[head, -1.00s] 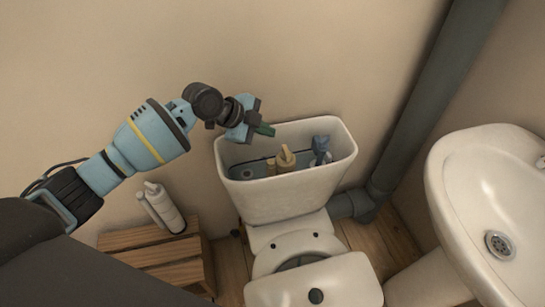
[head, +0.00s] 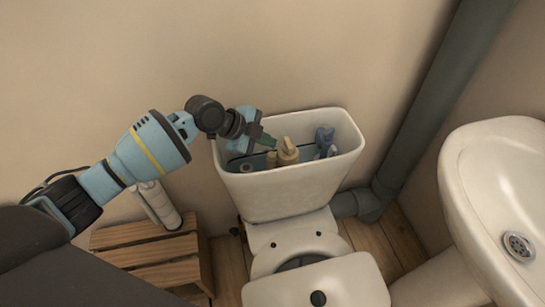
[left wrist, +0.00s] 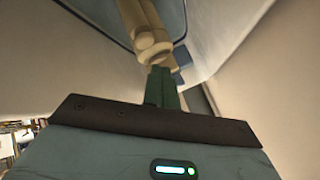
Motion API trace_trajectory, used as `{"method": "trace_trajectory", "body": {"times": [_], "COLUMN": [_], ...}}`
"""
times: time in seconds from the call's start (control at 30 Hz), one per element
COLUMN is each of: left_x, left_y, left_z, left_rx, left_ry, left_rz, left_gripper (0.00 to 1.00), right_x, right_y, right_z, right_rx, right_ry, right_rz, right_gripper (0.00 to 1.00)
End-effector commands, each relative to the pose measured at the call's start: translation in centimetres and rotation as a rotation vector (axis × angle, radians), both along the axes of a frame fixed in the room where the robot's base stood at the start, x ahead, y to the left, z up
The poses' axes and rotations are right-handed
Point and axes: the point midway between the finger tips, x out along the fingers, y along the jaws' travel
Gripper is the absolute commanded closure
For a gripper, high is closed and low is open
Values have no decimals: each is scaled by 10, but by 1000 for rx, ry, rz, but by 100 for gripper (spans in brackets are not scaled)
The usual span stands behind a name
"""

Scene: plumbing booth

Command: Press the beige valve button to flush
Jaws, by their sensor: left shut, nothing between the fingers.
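The beige valve (head: 287,152) stands upright inside the open toilet cistern (head: 292,189), its button at the top. In the left wrist view the beige valve (left wrist: 150,35) is just beyond my fingertips. My left gripper (head: 268,140) is over the cistern's back left part, with its green fingers shut and empty. In the left wrist view the shut fingers (left wrist: 161,85) point at the valve's end. They overlap it in the picture, and I cannot tell whether they touch. My right gripper is not in view.
A blue-grey fitting (head: 325,140) stands in the cistern right of the valve. A grey pipe (head: 425,100) and a white basin (head: 500,200) are at the right.

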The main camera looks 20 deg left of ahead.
Motion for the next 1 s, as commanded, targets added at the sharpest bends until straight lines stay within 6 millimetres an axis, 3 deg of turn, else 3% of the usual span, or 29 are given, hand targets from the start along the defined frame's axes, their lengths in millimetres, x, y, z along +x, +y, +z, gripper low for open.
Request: {"method": "trace_trajectory", "body": {"times": [0.2, 1.0], "left_x": [0, 0], "left_y": [0, 0], "left_z": [-15, -15], "left_rx": [0, -1], "left_ry": [0, 0], "left_rz": [0, -1], "left_gripper": [100, 100], "right_x": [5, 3], "right_y": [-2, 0], "right_z": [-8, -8], "right_rx": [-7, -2], "right_ry": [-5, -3], "right_rz": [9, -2], "right_gripper": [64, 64]}}
